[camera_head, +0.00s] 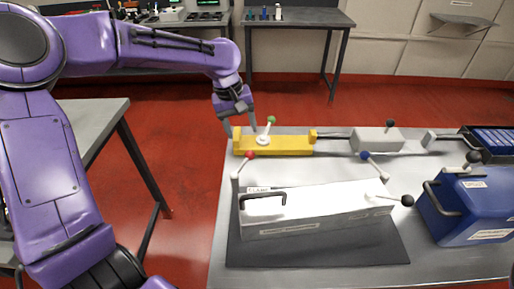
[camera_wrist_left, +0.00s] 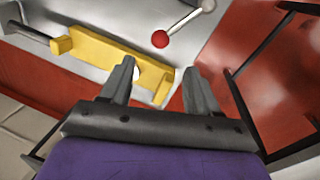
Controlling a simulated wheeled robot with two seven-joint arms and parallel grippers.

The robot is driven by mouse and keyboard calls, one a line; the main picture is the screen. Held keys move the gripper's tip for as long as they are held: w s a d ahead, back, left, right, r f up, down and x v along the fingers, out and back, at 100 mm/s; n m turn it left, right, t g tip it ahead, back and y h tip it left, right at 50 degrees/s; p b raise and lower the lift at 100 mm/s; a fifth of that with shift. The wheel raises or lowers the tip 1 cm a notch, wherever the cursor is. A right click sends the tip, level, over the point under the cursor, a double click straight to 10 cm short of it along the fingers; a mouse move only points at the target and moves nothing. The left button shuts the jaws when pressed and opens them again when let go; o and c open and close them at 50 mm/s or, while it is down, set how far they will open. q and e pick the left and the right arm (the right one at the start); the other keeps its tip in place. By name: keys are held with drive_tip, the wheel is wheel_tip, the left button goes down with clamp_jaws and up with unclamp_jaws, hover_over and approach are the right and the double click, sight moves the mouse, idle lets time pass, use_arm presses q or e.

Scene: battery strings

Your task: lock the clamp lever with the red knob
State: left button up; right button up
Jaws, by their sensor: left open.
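The red knob (camera_head: 250,155) tops a short pale lever (camera_head: 238,170) at the left end of a white box (camera_head: 315,212) marked with a word like CLAMP. The lever leans up and to the right. In the left wrist view the red knob (camera_wrist_left: 160,39) and its lever (camera_wrist_left: 190,18) show clear beyond the fingers. My left gripper (camera_head: 242,131) is open, at the left end of the yellow block (camera_head: 280,146), behind the red knob and apart from it. Its fingers (camera_wrist_left: 160,85) also show spread over the yellow block in the wrist view. My right gripper is out of view.
A green-knobbed lever (camera_head: 271,120) stands on the yellow block, close to my left fingers. A grey block (camera_head: 376,139) and a blue case (camera_head: 470,208) stand to the right on the table (camera_head: 222,250).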

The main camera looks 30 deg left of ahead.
sight(248, 152)
use_arm(q)
drive_tip(key=f, duration=0.3)
drive_tip(key=d+f, duration=0.1)
drive_tip(key=f, duration=0.5)
drive_tip(key=shift+w+d+f, duration=0.25)
drive_tip(key=shift+w+d, duration=0.05)
drive_tip(key=shift+w, duration=0.1)
drive_tip(key=shift+s, duration=0.1)
drive_tip(key=shift+c, duration=0.2)
clamp_jaws()
